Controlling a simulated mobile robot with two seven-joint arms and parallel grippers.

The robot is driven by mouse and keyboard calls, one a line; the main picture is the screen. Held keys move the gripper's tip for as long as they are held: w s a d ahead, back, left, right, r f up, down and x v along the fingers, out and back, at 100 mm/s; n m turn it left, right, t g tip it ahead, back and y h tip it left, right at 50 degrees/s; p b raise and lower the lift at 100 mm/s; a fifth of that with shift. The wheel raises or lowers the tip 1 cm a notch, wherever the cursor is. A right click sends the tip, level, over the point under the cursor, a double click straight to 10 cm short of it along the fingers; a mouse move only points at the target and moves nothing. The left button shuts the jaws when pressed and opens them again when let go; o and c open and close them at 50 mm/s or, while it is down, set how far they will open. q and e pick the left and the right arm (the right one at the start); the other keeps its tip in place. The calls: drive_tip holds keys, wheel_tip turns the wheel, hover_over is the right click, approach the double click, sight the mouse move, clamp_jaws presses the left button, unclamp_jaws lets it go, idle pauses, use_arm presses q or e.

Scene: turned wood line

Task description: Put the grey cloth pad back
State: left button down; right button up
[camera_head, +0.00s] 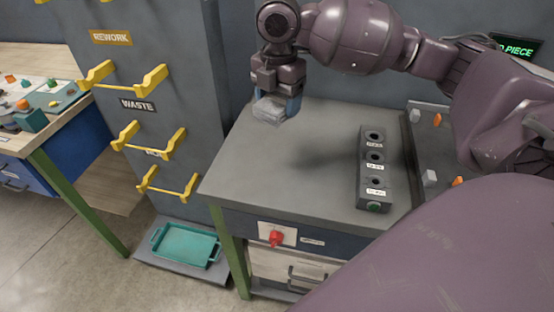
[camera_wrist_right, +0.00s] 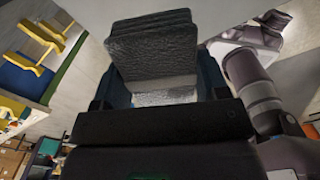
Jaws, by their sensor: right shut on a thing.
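The grey cloth pad (camera_head: 269,110) is held in my right gripper (camera_head: 278,100), above the back left part of the grey table top (camera_head: 290,160). In the right wrist view the pad (camera_wrist_right: 152,50) looks dark grey, textured and layered, between the fingers of my right gripper (camera_wrist_right: 160,95). The gripper is shut on it. The pad appears apart from the table, though the exact gap is hard to tell. My left gripper is not in view.
A grey panel with yellow brackets (camera_head: 150,80) stands left. A teal tray (camera_head: 184,247) lies low down. The table's middle is clear.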

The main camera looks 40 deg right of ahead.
drive_tip(key=b, duration=0.2)
hover_over(278, 165)
wheel_tip(278, 165, down, 11)
drive_tip(key=shift+r, duration=0.1)
wheel_tip(278, 165, down, 6)
drive_tip(key=shift+s+r+b, duration=0.1)
drive_tip(key=shift+r+b, duration=0.1)
drive_tip(key=shift+b, duration=0.25)
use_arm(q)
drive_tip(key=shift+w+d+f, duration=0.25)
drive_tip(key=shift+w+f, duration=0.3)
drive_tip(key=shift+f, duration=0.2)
use_arm(e)
drive_tip(key=shift+f, duration=0.15)
drive_tip(key=o, duration=0.8)
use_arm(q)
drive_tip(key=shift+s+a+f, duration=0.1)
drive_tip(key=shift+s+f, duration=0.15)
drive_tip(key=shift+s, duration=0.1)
use_arm(e)
drive_tip(key=shift+o, duration=0.5)
